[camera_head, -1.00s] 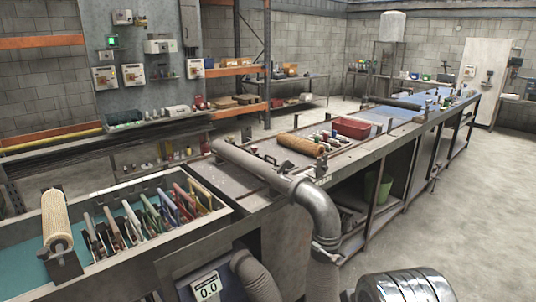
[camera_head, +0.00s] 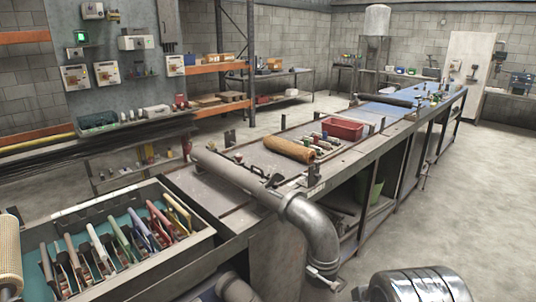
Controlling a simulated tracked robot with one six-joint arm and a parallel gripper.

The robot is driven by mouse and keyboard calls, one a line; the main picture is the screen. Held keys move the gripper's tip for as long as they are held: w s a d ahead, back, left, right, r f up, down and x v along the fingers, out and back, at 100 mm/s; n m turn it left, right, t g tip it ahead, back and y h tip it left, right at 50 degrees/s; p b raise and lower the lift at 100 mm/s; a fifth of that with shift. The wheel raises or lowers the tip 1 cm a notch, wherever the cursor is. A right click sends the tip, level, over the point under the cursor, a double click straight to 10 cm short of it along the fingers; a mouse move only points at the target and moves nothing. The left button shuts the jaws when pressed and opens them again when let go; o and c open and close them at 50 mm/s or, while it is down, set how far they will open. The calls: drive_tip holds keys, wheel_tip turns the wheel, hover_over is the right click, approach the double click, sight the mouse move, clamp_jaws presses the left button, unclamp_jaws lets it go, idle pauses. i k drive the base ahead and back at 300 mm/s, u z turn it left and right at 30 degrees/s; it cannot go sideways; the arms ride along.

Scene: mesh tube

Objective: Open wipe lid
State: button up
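I cannot make out a wipe container or its lid for certain in the head view. Several small bottles or jars (camera_head: 322,138) stand on the bench beside a red bin (camera_head: 344,130), but they are too small to tell whether one is a wipe tub. My gripper is not in view, so its state and its distance from any lid are not shown.
A long workbench (camera_head: 340,161) runs away to the right. A grey pipe (camera_head: 233,176) lies across its near end and bends down. A tray of handled tools (camera_head: 102,208) is at left. A shiny metal cylinder (camera_head: 415,285) is at bottom right. The floor (camera_head: 480,190) at right is clear.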

sight(246, 179)
drive_tip(key=u, duration=0.05)
drive_tip(key=i, duration=0.8)
drive_tip(key=u, duration=0.7)
drive_tip(key=i, duration=0.6)
drive_tip(key=u, duration=0.35)
